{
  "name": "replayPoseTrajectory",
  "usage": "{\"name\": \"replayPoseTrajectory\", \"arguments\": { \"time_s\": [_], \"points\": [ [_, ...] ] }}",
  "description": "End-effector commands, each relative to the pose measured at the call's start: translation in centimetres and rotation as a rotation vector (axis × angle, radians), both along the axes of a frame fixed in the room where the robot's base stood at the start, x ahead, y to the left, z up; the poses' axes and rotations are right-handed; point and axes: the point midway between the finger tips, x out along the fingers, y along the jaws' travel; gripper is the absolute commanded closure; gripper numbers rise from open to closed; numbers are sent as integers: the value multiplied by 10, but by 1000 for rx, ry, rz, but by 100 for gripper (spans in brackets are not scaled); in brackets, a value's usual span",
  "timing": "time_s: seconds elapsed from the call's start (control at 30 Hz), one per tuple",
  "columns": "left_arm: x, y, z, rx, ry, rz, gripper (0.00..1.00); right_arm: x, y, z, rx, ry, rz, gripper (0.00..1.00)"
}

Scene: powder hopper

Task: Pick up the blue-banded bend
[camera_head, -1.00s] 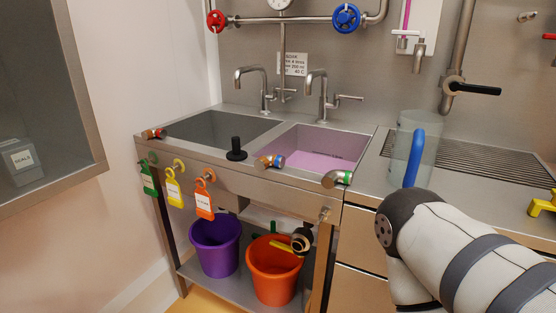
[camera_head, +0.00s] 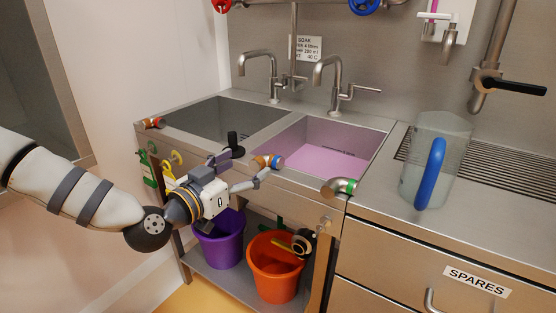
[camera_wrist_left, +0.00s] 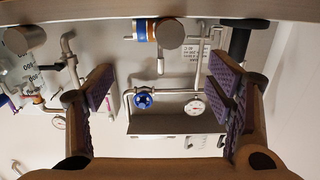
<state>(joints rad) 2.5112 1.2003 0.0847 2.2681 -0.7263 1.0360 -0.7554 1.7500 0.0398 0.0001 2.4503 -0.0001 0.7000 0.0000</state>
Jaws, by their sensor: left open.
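The blue-banded bend (camera_head: 268,161), a short metal elbow with a blue band and orange-brown part, lies on the front rim of the sink unit. My left gripper (camera_head: 243,166) is open and empty in front of that rim, just left of the bend. In the left wrist view the bend (camera_wrist_left: 157,31) shows near the top edge, beyond the spread purple-padded fingers of my gripper (camera_wrist_left: 163,78). No contact between fingers and bend shows. My right gripper is not in view.
A green-banded bend (camera_head: 340,187) and a red-banded bend (camera_head: 152,123) lie on the same rim. A black plug (camera_head: 234,142) stands close behind my left gripper. Purple (camera_head: 222,246) and orange (camera_head: 274,275) buckets stand below. A blue-handled jug (camera_head: 420,150) stands on the right counter.

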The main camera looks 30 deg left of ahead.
Motion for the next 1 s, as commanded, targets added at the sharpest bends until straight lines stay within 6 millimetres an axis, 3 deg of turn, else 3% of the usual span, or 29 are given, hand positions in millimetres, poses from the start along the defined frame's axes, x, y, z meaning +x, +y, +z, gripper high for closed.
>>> {"name": "replayPoseTrajectory", "arguments": {
  "time_s": [0.07, 0.43, 0.73, 0.9, 1.0],
  "points": [
    [16, -2, -12, -1, 17, -2, 26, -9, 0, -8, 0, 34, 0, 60],
    [73, -8, -22, -2, 19, -3, 26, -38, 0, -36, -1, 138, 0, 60],
    [81, -9, -13, -5, 6, -2, 26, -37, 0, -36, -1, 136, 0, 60],
    [81, -9, -13, -5, 6, -3, 64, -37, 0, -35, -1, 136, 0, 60],
    [81, -9, -13, -5, 7, -2, 82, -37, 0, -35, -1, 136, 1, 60]
  ]
}}
